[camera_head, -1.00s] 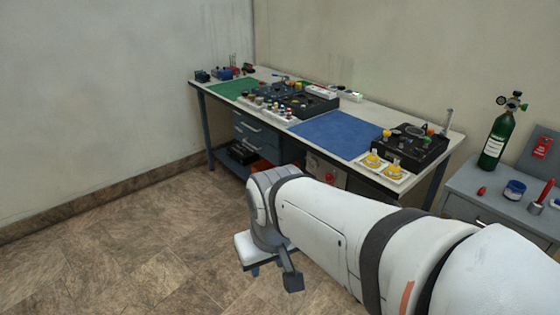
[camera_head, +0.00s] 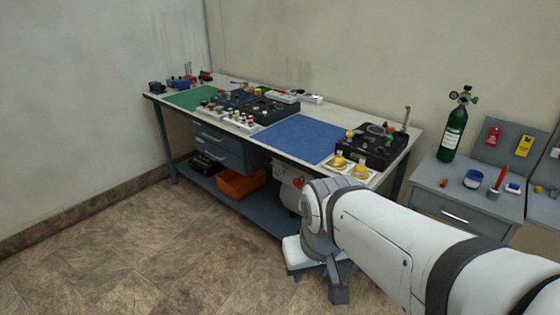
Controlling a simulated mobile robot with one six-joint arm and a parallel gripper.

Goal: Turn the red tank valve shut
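A small red valve-like part (camera_head: 298,183) shows on a pale rounded tank (camera_head: 287,196) under the workbench, just above my arm; my arm hides part of the tank. A green gas cylinder (camera_head: 454,133) stands upright on the grey cabinet at right, with a dark and green fitting (camera_head: 463,97) on top. No red handle is clear on it. My gripper (camera_head: 318,270) hangs low at the end of my white arm, in front of the bench and apart from both tanks. Its fingers are small and partly hidden, so its opening cannot be told.
The long workbench (camera_head: 230,87) carries a green mat, a blue mat (camera_head: 300,138) and several devices. An orange bin (camera_head: 241,184) sits on its lower shelf. The grey cabinet (camera_head: 450,187) holds small items, with red and yellow tags behind. The floor at left is clear.

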